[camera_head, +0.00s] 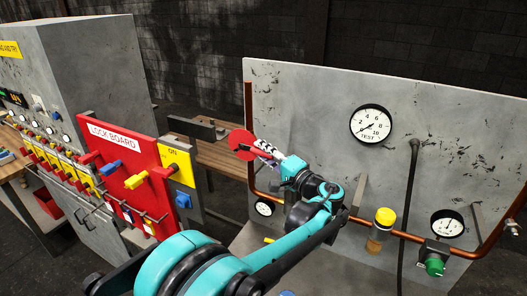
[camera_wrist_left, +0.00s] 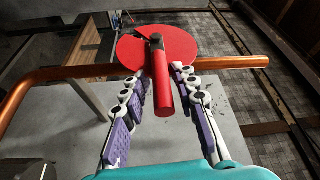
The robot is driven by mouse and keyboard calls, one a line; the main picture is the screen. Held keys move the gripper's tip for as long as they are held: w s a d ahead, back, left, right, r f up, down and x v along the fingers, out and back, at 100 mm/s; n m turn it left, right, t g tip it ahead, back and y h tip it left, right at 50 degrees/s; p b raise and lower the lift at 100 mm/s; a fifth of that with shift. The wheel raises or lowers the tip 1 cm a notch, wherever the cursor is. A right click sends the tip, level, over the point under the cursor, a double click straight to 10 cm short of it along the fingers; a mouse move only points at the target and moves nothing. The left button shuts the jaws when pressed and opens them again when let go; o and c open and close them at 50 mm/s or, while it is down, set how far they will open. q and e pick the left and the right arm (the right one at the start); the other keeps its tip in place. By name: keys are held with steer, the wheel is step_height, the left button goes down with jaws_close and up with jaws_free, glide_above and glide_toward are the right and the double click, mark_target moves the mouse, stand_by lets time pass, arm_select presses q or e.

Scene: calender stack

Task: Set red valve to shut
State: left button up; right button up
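The red valve (camera_head: 238,139) has a round red disc and a bar handle, and sits on the copper pipe at the left side of the grey panel. In the left wrist view its red handle (camera_wrist_left: 162,85) points toward me, across the line of the pipe, in front of the disc (camera_wrist_left: 128,50). My left gripper (camera_head: 265,149) is at the valve. In the left wrist view its fingers (camera_wrist_left: 160,75) are apart, one on each side of the handle, with small gaps visible. My right gripper is not in view.
Copper pipe (camera_head: 408,236) runs along the grey panel (camera_head: 310,110), with a test gauge (camera_head: 371,124), a yellow-capped part (camera_head: 384,217) and a green knob (camera_head: 434,265). The red lock board (camera_head: 118,165) and yellow switch plate (camera_head: 180,167) stand close left of the valve.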

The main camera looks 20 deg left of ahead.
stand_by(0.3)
arm_select(q)
steer(key=v, duration=1.2)
steer(key=shift+a, duration=0.1)
steer(key=s+a+f+g+h+b, duration=0.1)
steer(key=s+a+f+h+b, duration=0.3)
steer(key=f, duration=0.4)
steer(key=s+a+f+g+h+b, duration=0.2)
steer(key=s+a+f, duration=0.3)
steer(key=a+f, duration=0.15)
steer(key=s+d+f+n+h+b, duration=0.2)
steer(key=s+d+f+h+b, duration=0.1)
steer(key=s+f, duration=0.4)
steer(key=s+d+f+n+h+b, duration=0.2)
steer(key=s+f+h+b, duration=0.3)
steer(key=f, duration=0.7)
steer(key=s+d+h, duration=0.1)
steer(key=s+h, duration=0.1)
steer(key=shift+s+d+t, duration=0.2)
steer(key=shift+s+t, duration=0.1)
steer(key=shift+t, duration=0.1)
